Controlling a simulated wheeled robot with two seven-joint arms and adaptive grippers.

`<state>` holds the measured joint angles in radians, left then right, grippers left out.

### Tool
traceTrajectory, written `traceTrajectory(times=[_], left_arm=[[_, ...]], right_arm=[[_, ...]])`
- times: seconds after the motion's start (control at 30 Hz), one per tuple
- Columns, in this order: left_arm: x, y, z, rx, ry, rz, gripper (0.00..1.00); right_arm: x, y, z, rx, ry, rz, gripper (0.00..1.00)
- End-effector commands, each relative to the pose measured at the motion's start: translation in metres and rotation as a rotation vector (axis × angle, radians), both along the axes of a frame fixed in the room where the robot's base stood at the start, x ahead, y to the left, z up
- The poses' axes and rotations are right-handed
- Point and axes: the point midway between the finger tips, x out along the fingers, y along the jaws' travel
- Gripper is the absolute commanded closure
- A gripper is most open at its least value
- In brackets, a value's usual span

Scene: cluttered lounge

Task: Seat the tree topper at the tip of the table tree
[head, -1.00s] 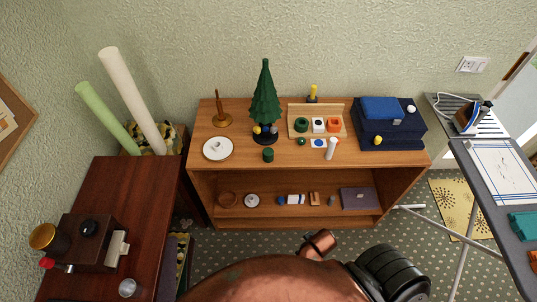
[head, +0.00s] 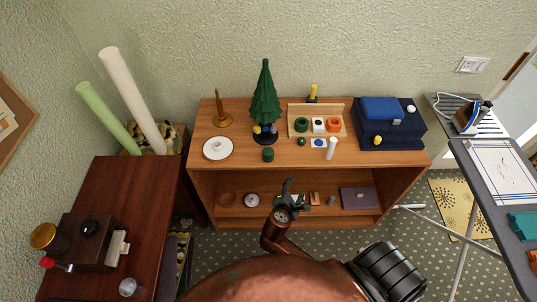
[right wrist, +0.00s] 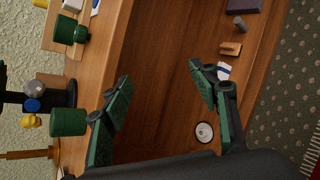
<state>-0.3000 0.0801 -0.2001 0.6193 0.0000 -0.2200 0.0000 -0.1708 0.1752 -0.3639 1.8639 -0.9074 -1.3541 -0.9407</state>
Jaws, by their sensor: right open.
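The dark green table tree (head: 265,95) stands upright on the wooden cabinet top, its tip bare. Small yellow, blue and grey balls sit around its dark base, which also shows in the right wrist view (right wrist: 60,93). My left gripper is out of view.
A green cylinder (head: 268,155) stands at the cabinet's front edge, before the tree. A white plate (head: 218,148), wooden spindle (head: 221,112), rack (head: 335,108), white cylinder (head: 331,148) and navy box (head: 389,128) share the top. Small items lie on the shelf below.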

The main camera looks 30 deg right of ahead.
Motion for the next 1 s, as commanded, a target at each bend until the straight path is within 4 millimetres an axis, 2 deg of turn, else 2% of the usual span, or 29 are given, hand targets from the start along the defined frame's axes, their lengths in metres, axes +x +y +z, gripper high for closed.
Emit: traceTrajectory(times=[0.03,0.1,0.2,0.33,0.47,0.77,1.0], left_arm=[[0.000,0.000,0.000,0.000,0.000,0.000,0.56],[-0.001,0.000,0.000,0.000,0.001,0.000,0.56],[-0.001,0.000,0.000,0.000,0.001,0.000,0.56],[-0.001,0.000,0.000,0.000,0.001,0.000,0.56],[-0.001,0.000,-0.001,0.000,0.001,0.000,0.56],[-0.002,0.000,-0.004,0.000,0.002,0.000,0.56],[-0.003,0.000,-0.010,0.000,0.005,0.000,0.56]], right_arm=[[0.029,0.009,0.013,-0.158,0.045,0.101,0.46],[0.059,0.025,0.033,-0.378,0.112,0.222,0.46],[0.090,0.047,0.054,-0.622,0.188,0.336,0.46],[0.112,0.067,0.070,-0.813,0.246,0.411,0.46],[0.124,0.069,0.074,-0.878,0.267,0.432,0.46],[0.143,0.051,0.070,-0.874,0.267,0.431,0.46],[0.168,0.027,0.064,-0.873,0.267,0.430,0.46]])
